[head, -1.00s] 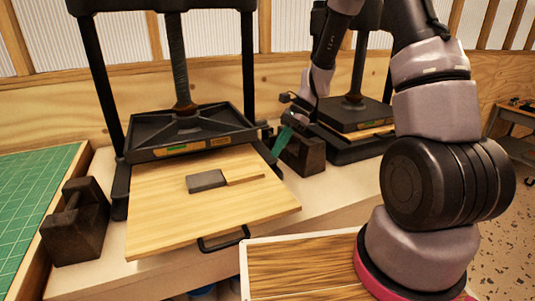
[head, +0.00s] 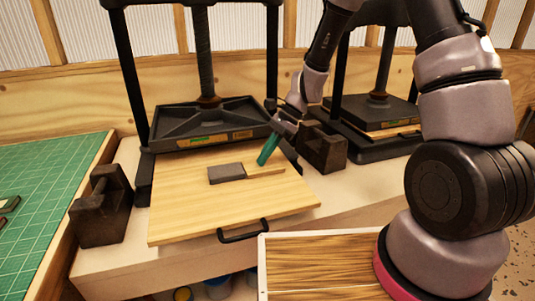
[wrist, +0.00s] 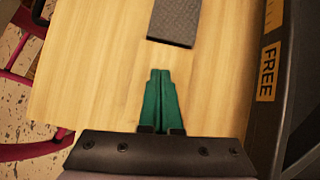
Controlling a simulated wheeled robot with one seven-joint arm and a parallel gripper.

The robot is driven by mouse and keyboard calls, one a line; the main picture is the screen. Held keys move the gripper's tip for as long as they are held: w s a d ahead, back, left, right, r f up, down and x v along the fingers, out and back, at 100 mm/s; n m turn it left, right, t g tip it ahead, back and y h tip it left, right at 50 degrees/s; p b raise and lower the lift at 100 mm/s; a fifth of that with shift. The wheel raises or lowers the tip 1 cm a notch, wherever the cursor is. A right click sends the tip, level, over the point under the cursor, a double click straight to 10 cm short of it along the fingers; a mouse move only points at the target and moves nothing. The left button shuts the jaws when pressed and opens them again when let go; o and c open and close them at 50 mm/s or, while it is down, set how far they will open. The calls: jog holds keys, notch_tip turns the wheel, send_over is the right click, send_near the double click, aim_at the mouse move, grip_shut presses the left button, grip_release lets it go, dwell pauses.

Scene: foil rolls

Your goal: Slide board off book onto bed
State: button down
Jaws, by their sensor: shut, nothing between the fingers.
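A pale wooden bed (head: 190,215) with a black front handle sits in the near press. A dark grey slab, seemingly the book (head: 226,174), lies on it; its end also shows at the top of the wrist view (wrist: 172,22). In the wrist view the fingertips (wrist: 160,73) are short of the slab.
Dark weights stand left (head: 100,208) and right (head: 322,148) of the bed. A second press (head: 375,120) is at right, a green cutting mat (head: 50,185) at left.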

jog(key=shift+s+d+f, duration=0.2)
jog(key=shift+s+f, duration=0.05)
jog(key=shift+f, duration=0.05)
